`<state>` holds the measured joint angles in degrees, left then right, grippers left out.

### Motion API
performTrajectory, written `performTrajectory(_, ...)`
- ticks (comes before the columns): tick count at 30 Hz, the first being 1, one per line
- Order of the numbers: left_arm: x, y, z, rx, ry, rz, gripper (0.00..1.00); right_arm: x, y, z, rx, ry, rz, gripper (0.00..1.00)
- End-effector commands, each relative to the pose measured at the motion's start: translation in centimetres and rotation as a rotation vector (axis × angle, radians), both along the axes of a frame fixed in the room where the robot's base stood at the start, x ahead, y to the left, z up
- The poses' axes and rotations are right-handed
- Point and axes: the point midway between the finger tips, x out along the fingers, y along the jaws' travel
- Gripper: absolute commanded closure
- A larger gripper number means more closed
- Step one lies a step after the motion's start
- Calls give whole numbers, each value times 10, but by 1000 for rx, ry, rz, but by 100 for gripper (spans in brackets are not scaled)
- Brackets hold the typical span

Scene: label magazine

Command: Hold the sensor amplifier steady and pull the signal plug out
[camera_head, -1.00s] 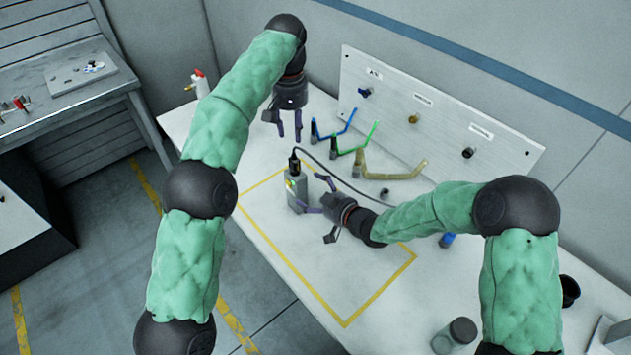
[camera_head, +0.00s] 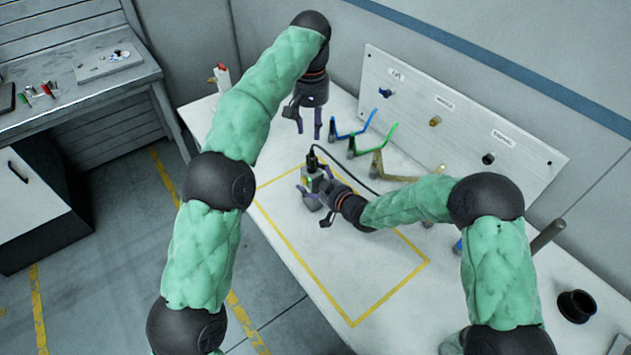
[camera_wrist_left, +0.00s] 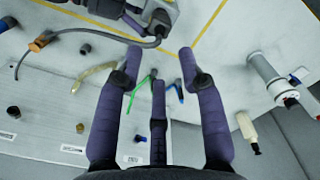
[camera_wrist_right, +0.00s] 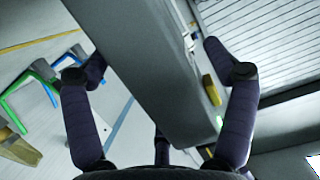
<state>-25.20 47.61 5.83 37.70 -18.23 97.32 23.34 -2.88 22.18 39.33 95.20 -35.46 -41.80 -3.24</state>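The sensor amplifier (camera_head: 308,187) is a small grey box standing on the table, with a black signal plug (camera_head: 312,158) on top and a dark cable leading off it. In the right wrist view the amplifier (camera_wrist_right: 145,70) is a large grey block between the fingers. My right gripper (camera_head: 314,194) has its fingers spread around the amplifier; a gap shows on the right side, and contact on the left is unclear. My left gripper (camera_head: 310,124) is open and empty, above and behind the plug. Its spread fingers (camera_wrist_left: 161,66) also show in the left wrist view, apart from the plug.
Blue, green and tan hooked holders (camera_head: 385,140) stand behind the amplifier. A labelled panel (camera_head: 455,125) with several connectors stands at the back. A yellow outline (camera_head: 350,322) marks clear table at the front. A black cup (camera_head: 576,306) sits at the right. A side bench (camera_head: 75,95) stands at left.

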Motion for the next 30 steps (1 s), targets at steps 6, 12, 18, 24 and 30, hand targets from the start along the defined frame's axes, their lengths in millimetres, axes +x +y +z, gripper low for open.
performTrajectory(6,0,0,0,0,0,0,61,0,0,0,0,0,0,82)
performTrajectory(12,0,0,0,0,0,-31,41,0,0,0,-1,1,0,83)
performTrajectory(18,1,0,1,0,0,-242,41,0,0,0,-1,1,0,83)
performTrajectory(24,1,0,0,1,1,-556,41,0,0,0,-1,1,0,83)
performTrajectory(30,0,0,0,1,0,-807,41,0,0,0,-1,1,0,83)
